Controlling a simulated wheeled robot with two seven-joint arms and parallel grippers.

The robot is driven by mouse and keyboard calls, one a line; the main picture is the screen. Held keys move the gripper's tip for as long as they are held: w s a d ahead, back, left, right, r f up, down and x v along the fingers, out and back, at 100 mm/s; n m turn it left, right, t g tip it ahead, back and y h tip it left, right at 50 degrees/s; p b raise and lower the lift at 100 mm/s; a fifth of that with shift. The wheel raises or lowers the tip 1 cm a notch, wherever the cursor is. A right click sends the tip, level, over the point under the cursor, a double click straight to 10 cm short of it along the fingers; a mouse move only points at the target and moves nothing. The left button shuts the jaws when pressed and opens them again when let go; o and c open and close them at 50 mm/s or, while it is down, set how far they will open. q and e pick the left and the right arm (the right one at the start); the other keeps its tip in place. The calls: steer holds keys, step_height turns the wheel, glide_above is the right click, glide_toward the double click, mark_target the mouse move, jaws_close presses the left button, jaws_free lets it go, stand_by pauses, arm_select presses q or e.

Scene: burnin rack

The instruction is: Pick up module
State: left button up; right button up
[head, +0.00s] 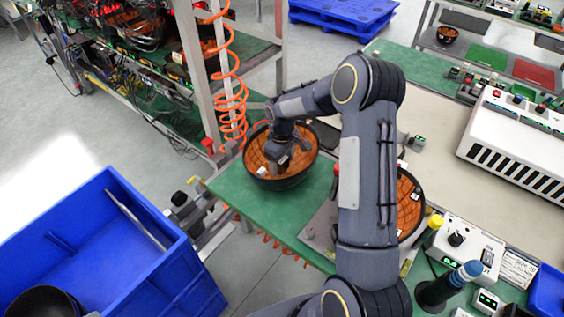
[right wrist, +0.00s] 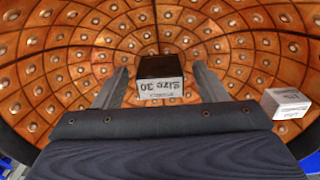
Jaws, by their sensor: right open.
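My right gripper (head: 278,163) reaches down into a black bowl with an orange, tiled inside (head: 304,160) on the green bench. In the right wrist view, its two fingers (right wrist: 163,82) stand apart inside the orange bowl (right wrist: 85,65). A small dark-topped box, likely a module (right wrist: 162,78), lies between the fingers, with gaps showing on both sides. Its pale face has upside-down print. A second small white printed box (right wrist: 286,103) lies to the right, outside the fingers. My left gripper is not in view.
A second orange-lined bowl (head: 409,205) is partly hidden behind my right arm. An orange coiled hose (head: 231,90) hangs by the rack post beside the bowl. A blue bin (head: 95,255) stands at the lower left. A white slotted unit (head: 520,140) sits on the right bench.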

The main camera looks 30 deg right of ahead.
steer(key=shift+f, duration=0.25)
steer(key=c, duration=1.1)
steer(key=shift+o, duration=0.2)
steer(key=shift+r, duration=0.1)
